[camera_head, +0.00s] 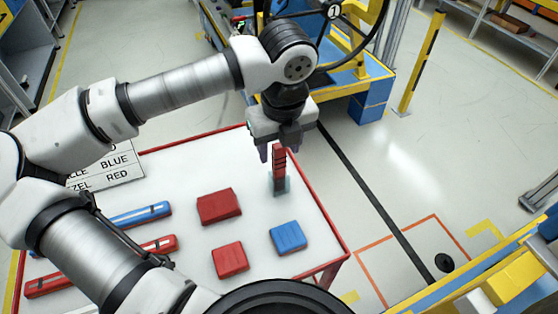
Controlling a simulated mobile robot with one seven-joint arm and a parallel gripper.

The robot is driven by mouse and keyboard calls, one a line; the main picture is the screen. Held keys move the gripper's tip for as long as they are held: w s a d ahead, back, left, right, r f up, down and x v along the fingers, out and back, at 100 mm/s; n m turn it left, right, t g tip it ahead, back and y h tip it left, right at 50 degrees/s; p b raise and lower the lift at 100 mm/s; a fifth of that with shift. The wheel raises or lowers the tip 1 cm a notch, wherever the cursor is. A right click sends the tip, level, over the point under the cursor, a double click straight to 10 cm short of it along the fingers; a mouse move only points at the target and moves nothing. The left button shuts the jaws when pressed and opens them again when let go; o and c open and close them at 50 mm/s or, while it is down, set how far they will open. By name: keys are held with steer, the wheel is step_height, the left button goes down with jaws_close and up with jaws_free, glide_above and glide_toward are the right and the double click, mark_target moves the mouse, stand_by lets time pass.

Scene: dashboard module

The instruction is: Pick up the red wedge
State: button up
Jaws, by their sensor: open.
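A larger red block (219,206) with a sloping edge, which looks like the red wedge, lies flat near the middle of the white table (180,220). My gripper (279,148) points down over the table's far right part, to the upper right of that block and apart from it. It is open. A tall, narrow red piece (279,165) stands upright at its fingers, on a small grey-blue base (280,187). I cannot tell whether the fingers touch this piece.
A smaller red block (230,260) and a blue block (288,238) lie nearer the front. A blue bar (141,215) and red bars (60,283) lie at left, near a lettered sign (112,169). Bare table separates the blocks. The table has a red rim.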

steer(key=shift+w+f, duration=0.1)
steer(key=shift+f, duration=0.7)
jaws_close()
steer(key=shift+r, duration=0.1)
